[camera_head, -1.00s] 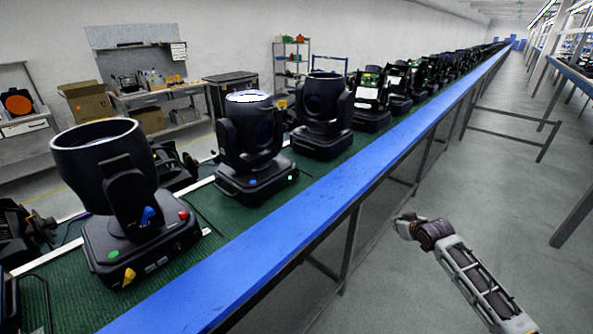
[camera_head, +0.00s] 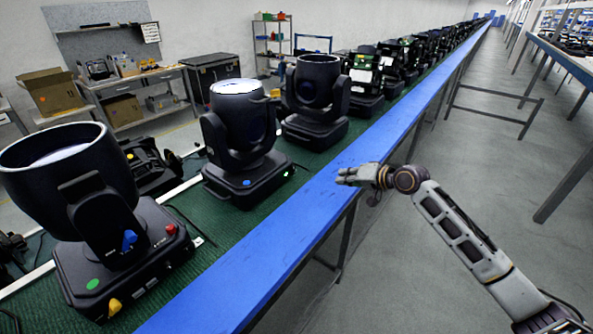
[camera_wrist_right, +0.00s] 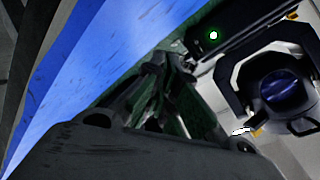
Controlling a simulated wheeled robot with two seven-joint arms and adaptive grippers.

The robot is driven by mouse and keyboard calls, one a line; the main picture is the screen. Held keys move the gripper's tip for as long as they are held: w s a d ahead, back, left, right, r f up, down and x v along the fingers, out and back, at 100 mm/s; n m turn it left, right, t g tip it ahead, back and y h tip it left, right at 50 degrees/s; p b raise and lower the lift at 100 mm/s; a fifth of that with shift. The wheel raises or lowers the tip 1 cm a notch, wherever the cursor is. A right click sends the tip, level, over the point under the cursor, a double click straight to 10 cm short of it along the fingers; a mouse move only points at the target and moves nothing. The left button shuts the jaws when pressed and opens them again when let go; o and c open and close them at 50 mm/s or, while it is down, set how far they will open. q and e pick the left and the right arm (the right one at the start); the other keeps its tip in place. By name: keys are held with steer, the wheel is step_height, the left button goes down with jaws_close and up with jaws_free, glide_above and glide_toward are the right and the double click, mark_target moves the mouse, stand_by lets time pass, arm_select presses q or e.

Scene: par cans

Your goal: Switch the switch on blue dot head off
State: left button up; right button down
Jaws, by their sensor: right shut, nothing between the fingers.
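The blue dot head (camera_head: 240,140) is a black moving-head lamp on the green belt, second from the front. A blue dot (camera_head: 247,183) is on its base, and a small pale lit spot (camera_head: 291,172) shows at the base's right end. I cannot make out the switch's shape. My right gripper (camera_head: 342,176) is shut and empty over the blue rail, to the right of the head and apart from it. In the right wrist view, its dark fingers (camera_wrist_right: 165,95) point toward the belt, and a glowing green-white light (camera_wrist_right: 213,35) shows on a black base. My left gripper is not in view.
A larger lamp with a green dot (camera_head: 92,284) and coloured knobs stands in front at left. Another lamp (camera_head: 316,103) stands just behind the blue dot head. The blue rail (camera_head: 255,265) edges the belt. The grey floor at right is open.

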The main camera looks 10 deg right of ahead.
mark_target(294, 170)
steer(key=shift+a+r+m+g+y, duration=0.15)
steer(key=shift+a+m+y, duration=0.1)
steer(key=shift+a, duration=0.15)
steer(key=shift+a+r+m+g+y, duration=0.15)
steer(key=shift+a+m, duration=0.15)
steer(key=shift+a, duration=0.15)
steer(key=shift+a+r+m+y, duration=0.15)
steer(key=shift+a+m+y, duration=0.1)
steer(key=shift+a, duration=0.15)
steer(key=shift+a+r+m, duration=0.1)
steer(key=shift+a+m, duration=0.15)
steer(key=shift+m, duration=0.25)
steer(key=shift+s+a+r+m+y, duration=0.2)
steer(key=shift+s+m+y, duration=0.15)
steer(key=shift+m, duration=0.35)
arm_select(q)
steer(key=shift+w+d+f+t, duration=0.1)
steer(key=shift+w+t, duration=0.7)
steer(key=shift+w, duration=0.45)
arm_select(e)
steer(key=shift+w+f+m, duration=0.1)
steer(key=shift+w+m, duration=0.05)
steer(key=shift+m, duration=0.65)
steer(key=shift+d, duration=0.1)
